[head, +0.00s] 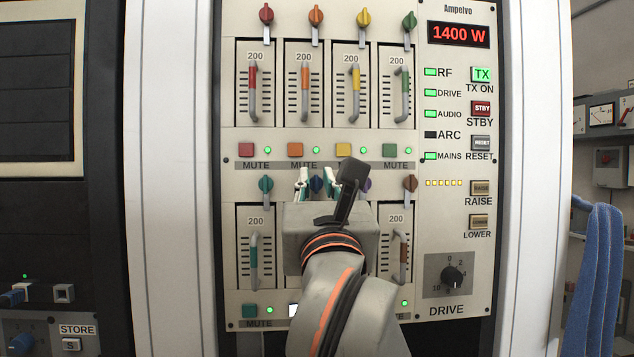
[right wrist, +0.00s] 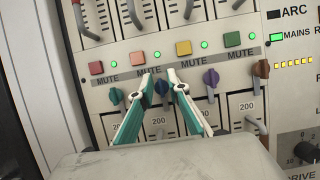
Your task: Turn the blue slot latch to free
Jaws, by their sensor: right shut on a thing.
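The blue slot latch (head: 316,184) is a small knob in the lower row of the rack panel, above the second lower slot. In the right wrist view the latch (right wrist: 161,87) sits between the two teal-and-white fingers. My right gripper (head: 317,175) is shut on it; its fingertips (right wrist: 160,80) stand on either side of the knob. The gripper body hides most of the slot module below, and the fingers partly cover the latch, so its exact angle is hard to tell. My left gripper is not in view.
A teal latch (head: 266,184) is to the left; a purple latch (head: 366,185) and a brown latch (head: 410,183) are to the right. MUTE buttons, such as the orange one (head: 295,150), sit just above. Upper handles (head: 305,92) stick out. A blue cloth (head: 597,270) hangs at right.

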